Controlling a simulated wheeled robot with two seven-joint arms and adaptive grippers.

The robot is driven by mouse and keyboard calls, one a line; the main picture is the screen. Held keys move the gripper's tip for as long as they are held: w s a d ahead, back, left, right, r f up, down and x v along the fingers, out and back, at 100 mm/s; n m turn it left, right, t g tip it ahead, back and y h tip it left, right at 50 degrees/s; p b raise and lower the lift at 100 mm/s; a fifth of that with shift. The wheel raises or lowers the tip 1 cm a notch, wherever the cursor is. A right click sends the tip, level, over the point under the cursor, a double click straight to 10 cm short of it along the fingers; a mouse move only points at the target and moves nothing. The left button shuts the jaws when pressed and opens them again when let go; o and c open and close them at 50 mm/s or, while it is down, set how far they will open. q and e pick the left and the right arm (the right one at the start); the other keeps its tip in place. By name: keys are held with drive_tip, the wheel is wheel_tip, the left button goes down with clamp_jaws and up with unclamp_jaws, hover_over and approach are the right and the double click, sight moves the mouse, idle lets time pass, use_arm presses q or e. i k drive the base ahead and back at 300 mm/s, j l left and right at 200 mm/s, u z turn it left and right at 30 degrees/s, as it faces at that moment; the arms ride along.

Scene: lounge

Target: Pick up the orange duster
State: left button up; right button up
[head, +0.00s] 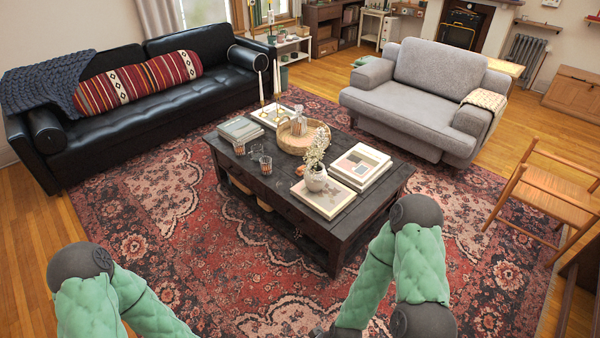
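I cannot make out an orange duster anywhere in the head view. A small orange-brown item lies on the dark coffee table (342,222), behind the white vase, but it is too small to identify. My two arms, in green padded covers, come in at the bottom left and bottom right, in front of the table. Both grippers are below the picture's lower edge, so their state is hidden.
The table carries books (360,164), a round wooden tray (290,146), glasses and a white vase (316,180). A black sofa (150,118) stands left, a grey armchair (400,106) behind, a wooden chair (545,190) right. The patterned rug (180,245) is clear in front.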

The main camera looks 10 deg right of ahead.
sight(299, 171)
drive_tip(key=i+j+z, duration=0.4)
drive_tip(key=i+j, duration=0.6)
drive_tip(key=i, duration=0.5)
drive_tip(key=i+j+z, duration=0.4)
drive_tip(key=i+j, duration=0.95)
drive_tip(key=j, duration=0.15)
